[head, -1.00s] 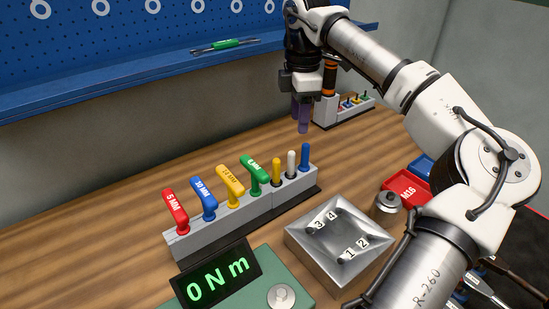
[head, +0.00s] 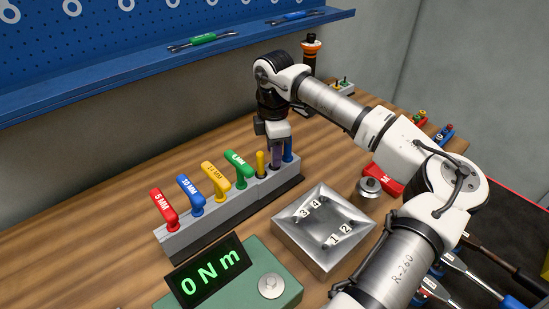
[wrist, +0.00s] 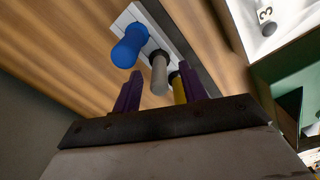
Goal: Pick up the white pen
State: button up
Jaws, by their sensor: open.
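The white pen (wrist: 158,76) stands upright in the grey rack (head: 215,220), between the blue pen (wrist: 130,46) and the yellow pen (wrist: 178,88). In the wrist view it looks grey and shows between my two purple fingers. My gripper (head: 276,158) is open and points down at the right end of the rack. In the head view its fingers hide the white pen; the blue pen (head: 288,150) and yellow pen (head: 260,163) show on either side. I cannot tell whether a finger touches any pen.
Red, blue, yellow and green T-handled keys (head: 240,168) fill the rack's left part. A metal tray with numbered corners (head: 298,243) and a torque display (head: 210,268) stand in front. A metal cylinder (head: 369,190) is to the right.

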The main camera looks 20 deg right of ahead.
jog(key=shift+f, duration=1)
jog(key=c, duration=0.9)
notch_tip(320, 180, up, 20)
jog(key=b, duration=0.3)
jog(key=shift+b, duration=0.35)
